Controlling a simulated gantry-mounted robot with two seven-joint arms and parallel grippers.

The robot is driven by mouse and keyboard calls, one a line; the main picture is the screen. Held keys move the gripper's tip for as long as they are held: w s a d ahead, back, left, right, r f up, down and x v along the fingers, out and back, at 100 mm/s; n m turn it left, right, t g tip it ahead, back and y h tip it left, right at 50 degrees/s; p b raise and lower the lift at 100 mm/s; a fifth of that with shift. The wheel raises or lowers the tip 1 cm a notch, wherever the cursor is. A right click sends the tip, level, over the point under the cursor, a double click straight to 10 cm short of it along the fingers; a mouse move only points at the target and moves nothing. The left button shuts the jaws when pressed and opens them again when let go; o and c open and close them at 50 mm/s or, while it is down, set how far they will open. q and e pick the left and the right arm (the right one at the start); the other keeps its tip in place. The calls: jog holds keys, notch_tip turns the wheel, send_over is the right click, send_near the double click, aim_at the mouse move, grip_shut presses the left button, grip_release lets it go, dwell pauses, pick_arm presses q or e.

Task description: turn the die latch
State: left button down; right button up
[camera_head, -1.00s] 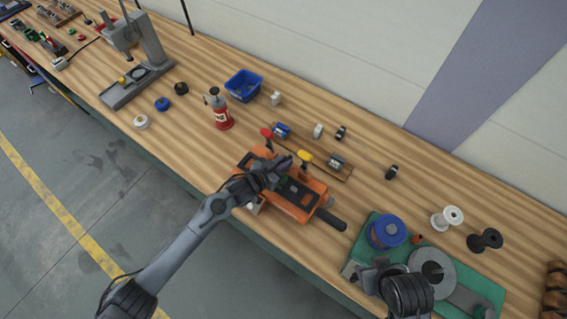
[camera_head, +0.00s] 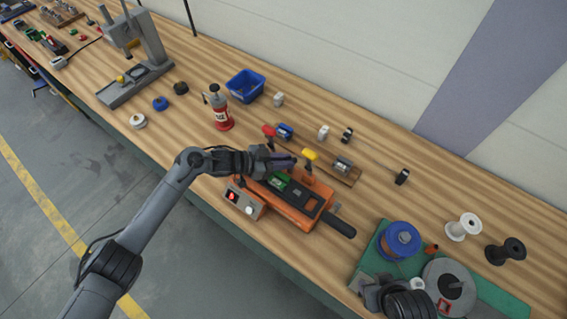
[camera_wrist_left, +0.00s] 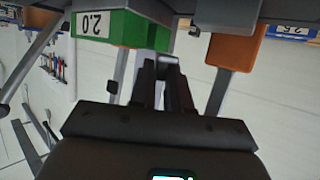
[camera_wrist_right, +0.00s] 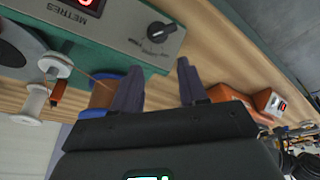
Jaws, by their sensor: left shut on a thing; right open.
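The orange machine (camera_head: 295,212) on the bench has a green die block (camera_head: 280,181) set in its top; in the left wrist view the block (camera_wrist_left: 105,27) reads 2.0. My left gripper (camera_head: 288,161) is above the machine's back side, between a red-handled and a yellow-handled lever. In the left wrist view its fingers (camera_wrist_left: 166,68) are shut on a small grey part beside the green block, seemingly the die latch, mostly hidden by the fingers.
A blue spool (camera_head: 402,240) and a grey disc (camera_head: 450,285) stand on the green base (camera_head: 370,262) at right. The red bottle jack (camera_head: 219,108) and blue bin (camera_head: 245,86) stand behind the machine to the left. A black bar (camera_head: 339,225) sticks out from the machine's right end.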

dwell(0.3)
pick_arm(q)
jog(key=c, duration=1.2)
grip_release()
jog(key=shift+o, duration=0.2)
jog(key=shift+a, duration=0.1)
jog(key=v, duration=1)
jog(key=shift+a+r, duration=0.2)
jog(key=shift+a, duration=0.05)
jog(key=shift+s, duration=0.1)
jog(key=shift+c, duration=0.3)
